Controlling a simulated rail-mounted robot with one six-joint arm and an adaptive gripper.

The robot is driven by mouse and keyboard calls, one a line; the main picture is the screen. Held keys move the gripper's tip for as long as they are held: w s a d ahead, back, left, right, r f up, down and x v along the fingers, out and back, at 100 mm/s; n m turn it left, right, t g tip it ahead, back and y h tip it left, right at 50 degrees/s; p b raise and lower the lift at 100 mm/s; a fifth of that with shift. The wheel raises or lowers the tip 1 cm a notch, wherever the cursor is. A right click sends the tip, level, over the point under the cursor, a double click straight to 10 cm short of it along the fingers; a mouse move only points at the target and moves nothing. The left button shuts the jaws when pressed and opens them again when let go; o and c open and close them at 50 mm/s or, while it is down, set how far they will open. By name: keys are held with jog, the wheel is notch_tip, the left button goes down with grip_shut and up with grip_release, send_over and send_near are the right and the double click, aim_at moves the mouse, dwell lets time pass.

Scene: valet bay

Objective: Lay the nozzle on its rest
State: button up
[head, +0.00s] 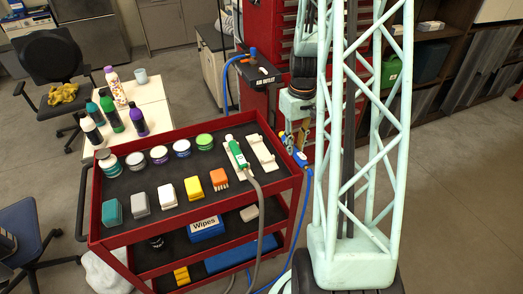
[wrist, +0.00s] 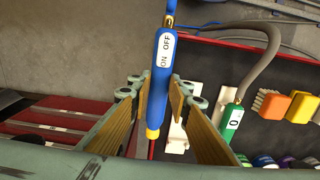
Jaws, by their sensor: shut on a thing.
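My gripper (wrist: 155,98) is shut on a blue nozzle (wrist: 163,75) with an ON/OFF label. In the head view the blue nozzle (head: 297,156) is just off the right edge of the red cart, with a blue hose hanging below. An empty white rest (head: 263,153) lies on the cart's dark top, left of my gripper (head: 288,139). In the wrist view this rest (wrist: 178,137) is partly hidden behind the right finger. A green nozzle (head: 238,153) with a grey hose lies on the other white rest, left of the empty one.
The red cart (head: 290,184) holds several jars (head: 158,154) at the back and several brushes and blocks (head: 193,187) at the front. A blue air line and tool stand (head: 258,75) are behind it. A white table (head: 140,96) with bottles stands at left.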

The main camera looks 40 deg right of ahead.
jog(key=shift+w, duration=0.15)
jog(key=w+a+f, duration=0.1)
jog(key=w+a, duration=0.1)
jog(key=w, duration=1.2)
jog(key=shift+a+f+b, duration=0.15)
jog(key=shift+a+b, duration=0.05)
jog(key=shift+b, duration=0.15)
jog(key=shift+w, duration=0.25)
jog(key=shift+w+a+f+b, duration=0.1)
jog(key=shift+w+f+b, duration=0.15)
jog(key=shift+f, duration=0.7)
jog(key=shift+w+f+b, duration=0.1)
jog(key=shift+w+f, duration=0.15)
jog(key=shift+f, duration=0.65)
jog(key=shift+f+b, duration=0.4)
jog(key=shift+f, duration=0.2)
jog(key=o, duration=0.9)
jog(key=shift+c, duration=0.2)
jog(key=shift+r, duration=0.15)
